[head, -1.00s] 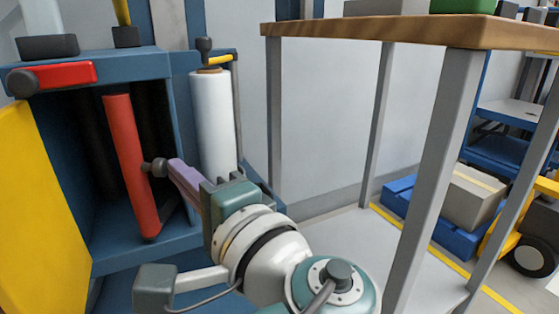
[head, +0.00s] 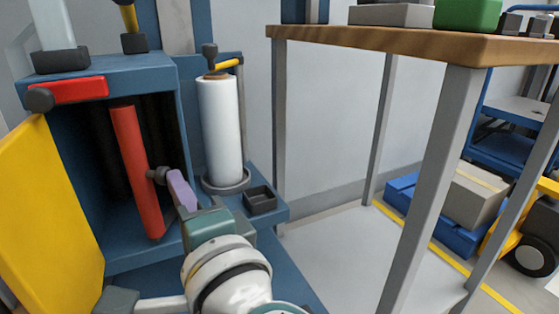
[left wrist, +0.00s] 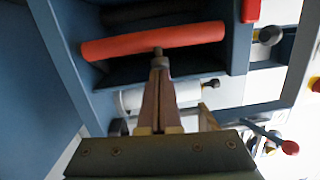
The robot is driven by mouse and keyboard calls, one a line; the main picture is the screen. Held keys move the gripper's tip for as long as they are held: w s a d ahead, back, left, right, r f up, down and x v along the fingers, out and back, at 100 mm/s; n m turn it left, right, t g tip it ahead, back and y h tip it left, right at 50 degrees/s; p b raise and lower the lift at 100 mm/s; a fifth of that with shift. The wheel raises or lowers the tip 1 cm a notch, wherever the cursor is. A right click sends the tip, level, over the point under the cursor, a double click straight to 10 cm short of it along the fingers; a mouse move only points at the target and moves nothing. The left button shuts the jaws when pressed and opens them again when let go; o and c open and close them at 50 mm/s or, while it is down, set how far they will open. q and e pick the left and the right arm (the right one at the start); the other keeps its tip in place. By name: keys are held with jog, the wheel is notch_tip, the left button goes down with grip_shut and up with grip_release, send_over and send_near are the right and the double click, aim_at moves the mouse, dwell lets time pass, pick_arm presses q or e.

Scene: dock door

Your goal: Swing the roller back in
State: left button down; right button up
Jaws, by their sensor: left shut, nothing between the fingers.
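The red roller (head: 138,175) stands slightly tilted at the opening of a blue cabinet (head: 145,82). A dark knob (head: 156,175) sticks out from the roller's side. In the left wrist view the roller (left wrist: 190,38) lies across the top, with the knob (left wrist: 158,51) at its underside. My left gripper (head: 169,177) is shut with nothing between its fingers. Its fingertips (left wrist: 159,64) are at the knob and appear to touch it. The cabinet's inside behind the roller is dark. My right gripper is not in view.
A yellow door (head: 55,210) stands open at the left. A red handle (head: 70,91) is on the cabinet's top front edge. A white film roll (head: 220,130) stands right of the opening, with a small black tray (head: 260,199) beside it. A wooden-topped table (head: 400,40) is at right.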

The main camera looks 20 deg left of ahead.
aim_at(132, 179)
pick_arm(q)
jog(key=shift+s+a+r+p, duration=0.1)
jog(key=shift+s+a+p, duration=0.55)
jog(key=shift+a, duration=0.1)
jog(key=shift+s+a+p, duration=0.25)
jog(key=shift+s+a, duration=0.15)
jog(key=shift+a, duration=0.2)
jog(key=shift+s+a+p, duration=0.2)
jog(key=shift+s+a, duration=0.2)
jog(key=shift+a, duration=0.2)
